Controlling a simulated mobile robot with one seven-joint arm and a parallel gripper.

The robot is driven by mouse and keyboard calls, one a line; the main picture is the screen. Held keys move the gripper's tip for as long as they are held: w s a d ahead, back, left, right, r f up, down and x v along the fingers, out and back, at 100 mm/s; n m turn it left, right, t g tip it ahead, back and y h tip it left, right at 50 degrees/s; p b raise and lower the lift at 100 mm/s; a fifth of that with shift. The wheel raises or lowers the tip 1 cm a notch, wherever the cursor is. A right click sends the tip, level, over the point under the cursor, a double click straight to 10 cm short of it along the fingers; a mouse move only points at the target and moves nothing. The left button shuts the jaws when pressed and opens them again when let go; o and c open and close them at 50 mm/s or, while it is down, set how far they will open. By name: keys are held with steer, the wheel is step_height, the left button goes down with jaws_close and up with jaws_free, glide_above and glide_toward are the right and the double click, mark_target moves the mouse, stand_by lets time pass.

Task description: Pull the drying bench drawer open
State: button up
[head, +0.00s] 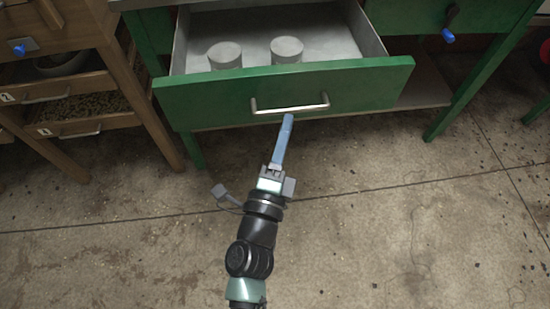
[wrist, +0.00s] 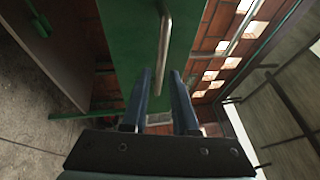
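The green drying bench drawer (head: 200,103) stands pulled out, its grey inside showing. Its metal bar handle (head: 290,108) is on the front face. My gripper (head: 288,118) has its blue fingers pointing at the handle from the front, with the tips close to the bar's lower side. In the wrist view my gripper (wrist: 160,74) is open, with a clear gap between the two fingers. The handle (wrist: 165,42) runs up the green drawer front (wrist: 130,30), lined up with that gap. I cannot tell whether the fingertips touch it.
Two grey cylinders (head: 225,55) (head: 287,49) stand inside the drawer. A wooden rack (head: 75,95) with trays is at the left. A green bench leg (head: 460,100) stands at the right. The concrete floor (head: 400,210) in front is clear. Brickwork (wrist: 222,40) shows in the wrist view.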

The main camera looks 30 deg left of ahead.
steer(key=v, duration=0.8)
stand_by(0.4)
steer(key=w+r+n+t+y, duration=0.1)
steer(key=w+r+n, duration=0.25)
steer(key=r, duration=0.55)
steer(key=w+r+n+t+y, duration=0.15)
steer(key=r+n, duration=0.25)
steer(key=r, duration=0.5)
steer(key=w+r+n+t+y, duration=0.1)
steer(key=w+r+n, duration=0.2)
steer(key=r, duration=0.6)
steer(key=s+d+r+n+t+h, duration=0.25)
steer(key=d+r, duration=0.35)
steer(key=r, duration=0.5)
steer(key=s+d+r+n+t+h, duration=0.2)
steer(key=s+d+r+n+h, duration=0.3)
steer(key=r, duration=0.6)
step_height(320, 180, up, 32)
steer(key=w+d+m+p, duration=0.1)
steer(key=p, duration=3)
steer(key=shift+w+d, duration=0.25)
steer(key=shift+w, duration=0.05)
